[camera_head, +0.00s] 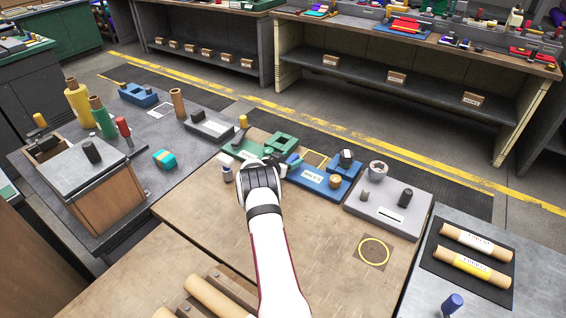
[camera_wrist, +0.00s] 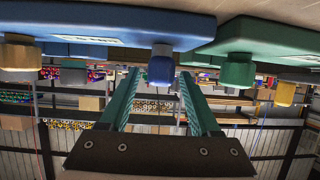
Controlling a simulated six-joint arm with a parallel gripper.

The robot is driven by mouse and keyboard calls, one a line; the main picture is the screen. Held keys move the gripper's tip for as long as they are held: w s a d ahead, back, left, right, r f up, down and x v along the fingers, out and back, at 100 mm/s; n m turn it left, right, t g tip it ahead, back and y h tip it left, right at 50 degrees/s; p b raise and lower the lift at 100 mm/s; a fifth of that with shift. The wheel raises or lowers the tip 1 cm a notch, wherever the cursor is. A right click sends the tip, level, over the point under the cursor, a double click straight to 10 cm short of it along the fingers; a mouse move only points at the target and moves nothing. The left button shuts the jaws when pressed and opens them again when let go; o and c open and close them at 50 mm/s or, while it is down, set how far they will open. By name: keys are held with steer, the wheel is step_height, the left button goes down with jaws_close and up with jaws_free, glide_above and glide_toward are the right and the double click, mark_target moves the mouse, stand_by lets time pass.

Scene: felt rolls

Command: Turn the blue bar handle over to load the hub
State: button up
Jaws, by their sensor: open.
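My gripper (camera_head: 286,167) is over the work table, between the green station and the blue station (camera_head: 318,181). In the wrist view its two teal fingers (camera_wrist: 160,80) are apart with nothing clamped between them. A blue rounded piece (camera_wrist: 161,67), which looks like the handle seen end-on, stands in line with the gap between the fingertips. I cannot tell whether the fingers touch it. In the head view my gripper hides much of that spot. Which part is the hub is not clear.
The green station (camera_head: 246,146) is close on the left. A grey station (camera_head: 389,208) with a notched ring (camera_head: 378,169) and a black knob (camera_head: 405,197) stands right. A yellow ring (camera_head: 374,252) lies on the table. Labelled rolls (camera_head: 475,240) lie far right. The table's middle is bare.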

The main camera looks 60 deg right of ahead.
steer(key=v, duration=1.4)
steer(key=shift+a, duration=0.4)
steer(key=shift+r, duration=0.15)
steer(key=w+a+r+n+t+y, duration=0.35)
steer(key=w+a+r+t, duration=0.25)
steer(key=w+a, duration=0.35)
steer(key=a+r+n+t+y, duration=0.1)
steer(key=a+r+n+y, duration=0.15)
steer(key=a, duration=0.65)
steer(key=a+r+n+t+y, duration=0.1)
steer(key=a+r+y, duration=0.25)
steer(key=a, duration=0.55)
steer(key=s+a+r+n+g+y, duration=0.1)
steer(key=s+a+n+g+y, duration=0.4)
steer(key=s+a, duration=1.25)
steer(key=s+a+g, duration=0.1)
steer(key=s+g, duration=0.2)
steer(key=s, duration=1.3)
steer(key=shift+f+g+y, duration=0.25)
steer(key=shift+g+y, duration=0.05)
steer(key=shift+y, duration=0.05)
